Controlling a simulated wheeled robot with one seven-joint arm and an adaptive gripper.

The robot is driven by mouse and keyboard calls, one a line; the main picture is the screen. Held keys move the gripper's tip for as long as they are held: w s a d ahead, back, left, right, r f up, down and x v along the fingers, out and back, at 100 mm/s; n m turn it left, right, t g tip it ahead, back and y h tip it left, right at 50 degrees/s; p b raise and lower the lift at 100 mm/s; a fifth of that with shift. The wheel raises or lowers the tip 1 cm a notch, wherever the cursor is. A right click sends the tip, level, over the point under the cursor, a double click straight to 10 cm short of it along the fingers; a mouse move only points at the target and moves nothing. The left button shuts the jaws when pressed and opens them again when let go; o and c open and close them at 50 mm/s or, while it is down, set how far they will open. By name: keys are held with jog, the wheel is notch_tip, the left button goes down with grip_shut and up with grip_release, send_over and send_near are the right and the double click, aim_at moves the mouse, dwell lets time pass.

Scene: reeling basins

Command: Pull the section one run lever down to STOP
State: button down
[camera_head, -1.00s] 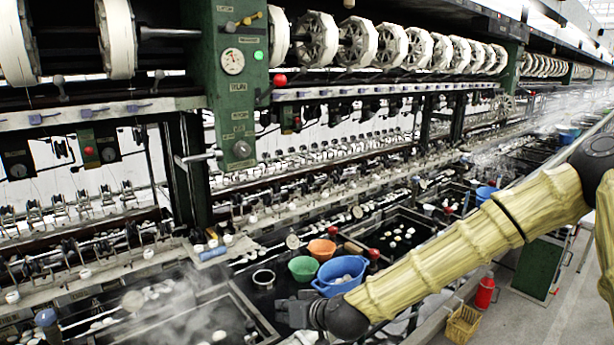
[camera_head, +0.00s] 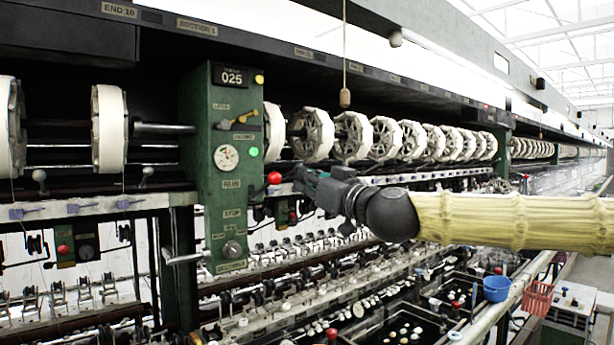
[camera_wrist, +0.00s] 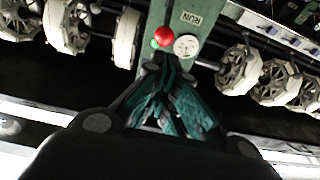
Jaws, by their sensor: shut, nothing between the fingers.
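The run lever shows as a red ball knob (camera_head: 274,177) at the right edge of the green section one post (camera_head: 208,130). It is level with the RUN plate (camera_head: 230,184) and above the STOP plate (camera_head: 232,213). My gripper (camera_head: 298,177) is just right of the knob in the head view, shut and empty. In the wrist view the red knob (camera_wrist: 163,38) appears just beyond the dark teal fingertips (camera_wrist: 165,66), near the gauge and an upside-down RUN plate (camera_wrist: 191,18). Whether the fingers touch the knob cannot be told. The lever's shaft is hidden.
A row of white reels (camera_head: 352,136) runs right of the post, close above my gripper. A yellow latch handle (camera_head: 242,117) and a gauge (camera_head: 227,157) sit on the post. A pull cord (camera_head: 345,97) hangs above. Basins and rails lie below.

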aim_at(279, 182)
jog(key=shift+r+p+x, duration=0.25)
jog(key=shift+p+x, duration=0.05)
jog(key=shift+x, duration=1.65)
jog(key=shift+r+p+x, duration=0.25)
jog(key=shift+p+x, duration=0.1)
jog(key=shift+x, duration=1.65)
jog(key=shift+r+p+x, duration=0.25)
jog(key=shift+p+x, duration=0.05)
jog(key=shift+x, duration=1.65)
jog(key=shift+f, duration=0.1)
jog(key=shift+s+f+b, duration=0.1)
jog(key=shift+f+b, duration=0.35)
jog(key=shift+b, duration=0.15)
jog(key=shift+f, duration=0.15)
jog(key=shift+s+d+f+b, duration=0.2)
jog(key=shift+f+b, duration=0.55)
jog(key=shift+b, duration=0.1)
jog(key=shift+s+d+f+b, duration=0.2)
jog(key=shift+f+b, duration=0.6)
